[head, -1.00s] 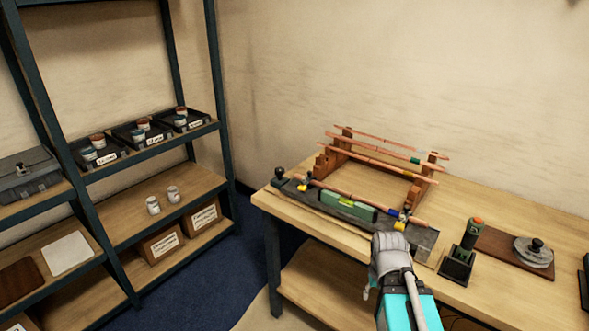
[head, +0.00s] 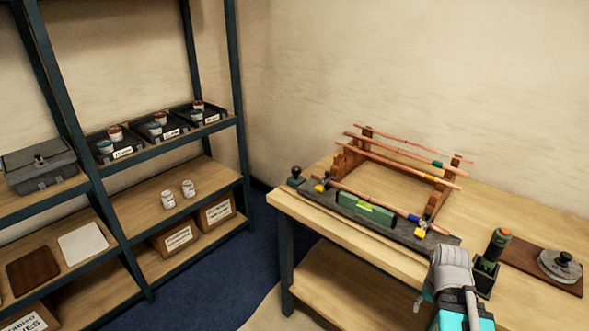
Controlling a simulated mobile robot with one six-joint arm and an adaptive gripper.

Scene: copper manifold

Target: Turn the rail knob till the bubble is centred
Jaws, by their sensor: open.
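A dark round knob (head: 296,171) stands at the left end of a dark rail (head: 405,238) along the bench's front edge. A green spirit level (head: 352,203) lies along the rail, below a copper pipe (head: 375,200). Its vial shows as a small bright yellow-green patch; the bubble is too small to make out. My arm, with grey and teal links, reaches up from the bottom right, short of the rail's right end and well away from the knob. My gripper's fingers are not visible.
Copper pipes lie on a wooden rack (head: 348,160) behind the rail. A green tool in a dark stand (head: 485,275) and a disc on a brown board (head: 520,262) are at the right. Shelving (head: 140,205) stands left, with blue floor between it and the bench.

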